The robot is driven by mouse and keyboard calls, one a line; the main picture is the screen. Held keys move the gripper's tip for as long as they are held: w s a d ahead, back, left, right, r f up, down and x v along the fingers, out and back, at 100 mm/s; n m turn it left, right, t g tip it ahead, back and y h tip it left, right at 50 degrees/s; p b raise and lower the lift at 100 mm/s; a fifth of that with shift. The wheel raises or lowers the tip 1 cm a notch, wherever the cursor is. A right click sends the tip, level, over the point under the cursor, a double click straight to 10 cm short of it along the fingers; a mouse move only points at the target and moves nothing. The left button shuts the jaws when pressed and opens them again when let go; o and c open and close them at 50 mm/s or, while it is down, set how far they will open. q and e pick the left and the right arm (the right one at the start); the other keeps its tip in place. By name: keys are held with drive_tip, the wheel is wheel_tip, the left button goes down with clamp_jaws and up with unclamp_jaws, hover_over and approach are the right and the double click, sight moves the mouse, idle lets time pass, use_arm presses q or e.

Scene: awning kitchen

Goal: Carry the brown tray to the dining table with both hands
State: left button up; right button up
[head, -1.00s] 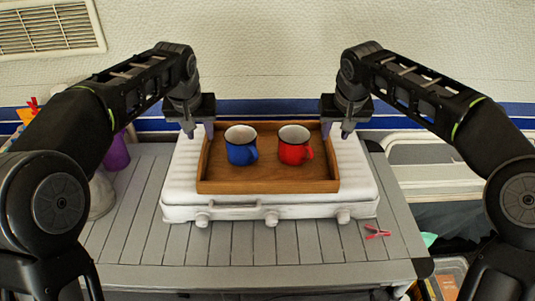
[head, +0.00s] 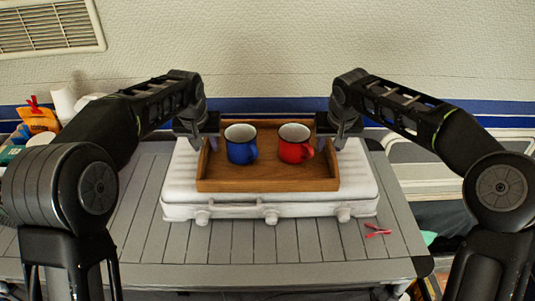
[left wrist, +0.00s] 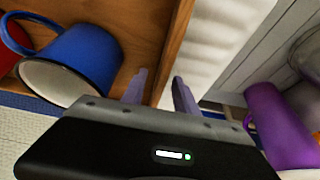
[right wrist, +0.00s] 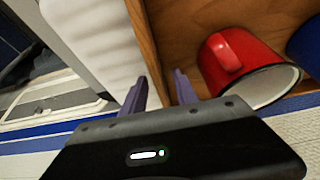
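The brown wooden tray (head: 268,186) rests on a white stove, with a blue mug (head: 242,152) and a red mug (head: 297,152) upright inside it. My left gripper (head: 197,143) is at the tray's left wall. In the left wrist view its two fingers (left wrist: 159,92) stand apart, one on each side of the wall. My right gripper (head: 339,142) is at the tray's right wall. In the right wrist view its fingers (right wrist: 159,92) also straddle the wall with a gap. Both grippers look open.
The white stove (head: 270,210) with knobs stands on a grey slatted table (head: 140,235). A red clip-like item (head: 377,230) lies at the table's right. A purple vessel (left wrist: 275,125) is beside my left gripper. The wall is close behind. The dining table cannot be identified.

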use_arm(q)
drive_tip(key=shift+c, duration=0.4)
use_arm(e)
drive_tip(key=shift+c, duration=0.4)
use_arm(q)
clamp_jaws()
use_arm(e)
clamp_jaws()
use_arm(q)
drive_tip(key=shift+r, duration=0.1)
use_arm(e)
drive_tip(key=shift+r, duration=0.1)
